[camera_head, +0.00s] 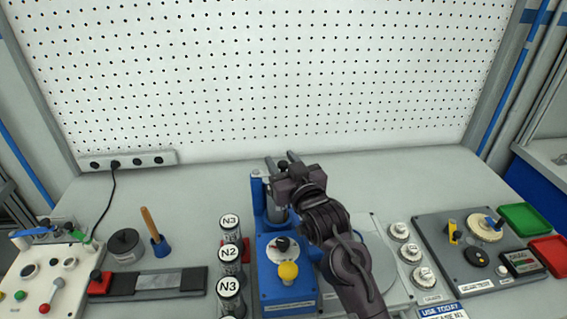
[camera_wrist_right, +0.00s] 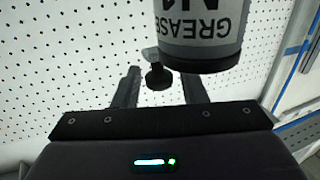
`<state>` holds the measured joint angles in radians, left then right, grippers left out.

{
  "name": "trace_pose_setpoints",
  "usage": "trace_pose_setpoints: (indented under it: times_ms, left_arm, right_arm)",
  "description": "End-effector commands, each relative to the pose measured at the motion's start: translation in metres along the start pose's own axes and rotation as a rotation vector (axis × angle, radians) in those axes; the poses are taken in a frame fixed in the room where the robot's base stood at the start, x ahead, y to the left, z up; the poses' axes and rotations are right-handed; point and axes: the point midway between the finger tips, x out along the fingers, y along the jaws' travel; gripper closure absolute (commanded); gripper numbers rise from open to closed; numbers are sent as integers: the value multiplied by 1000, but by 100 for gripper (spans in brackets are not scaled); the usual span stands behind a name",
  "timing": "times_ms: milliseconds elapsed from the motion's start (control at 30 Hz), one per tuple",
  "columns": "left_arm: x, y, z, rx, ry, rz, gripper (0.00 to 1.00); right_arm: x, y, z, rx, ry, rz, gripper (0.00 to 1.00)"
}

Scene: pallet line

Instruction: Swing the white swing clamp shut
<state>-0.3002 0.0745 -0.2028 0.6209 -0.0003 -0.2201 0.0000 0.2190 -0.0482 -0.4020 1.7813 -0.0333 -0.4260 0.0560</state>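The white swing clamp (camera_head: 259,174) shows as a short pale arm at the top of the blue stand, partly hidden by my right gripper. In the right wrist view a pale tab of the clamp (camera_wrist_right: 150,54) and its black knob (camera_wrist_right: 158,77) show beside the grey cartridge marked GREASE N1 (camera_wrist_right: 205,40). My right gripper (camera_head: 281,161) is at the top of the stand with its fingers apart. In the right wrist view the open fingers (camera_wrist_right: 160,88) lie on either side of the knob, with gaps visible. Whether they touch anything cannot be told. My left gripper is out of view.
The blue stand (camera_head: 276,260) carries a yellow knob (camera_head: 288,271). Several N2 and N3 cartridges (camera_head: 229,254) stand to its left. A dark fixture board (camera_head: 470,268) and green tray (camera_head: 524,217) lie right. A pegboard (camera_head: 270,80) closes the back; the rear bench is mostly clear.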

Motion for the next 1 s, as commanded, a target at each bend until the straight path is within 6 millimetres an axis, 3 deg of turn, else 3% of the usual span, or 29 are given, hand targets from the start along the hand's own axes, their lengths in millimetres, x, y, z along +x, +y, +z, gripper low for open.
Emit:
trace_pose_setpoints:
  times_ms: [367, 800, 1000]
  left_arm:
    - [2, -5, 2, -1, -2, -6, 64]
    - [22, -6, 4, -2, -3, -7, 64]
    - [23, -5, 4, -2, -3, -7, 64]
  right_arm:
    - [-4, 0, 3, 0, -4, 1, 58]
    - [-68, 0, 4, -1, -3, 0, 58]
    - [-78, 0, 1, 0, -1, 0, 58]
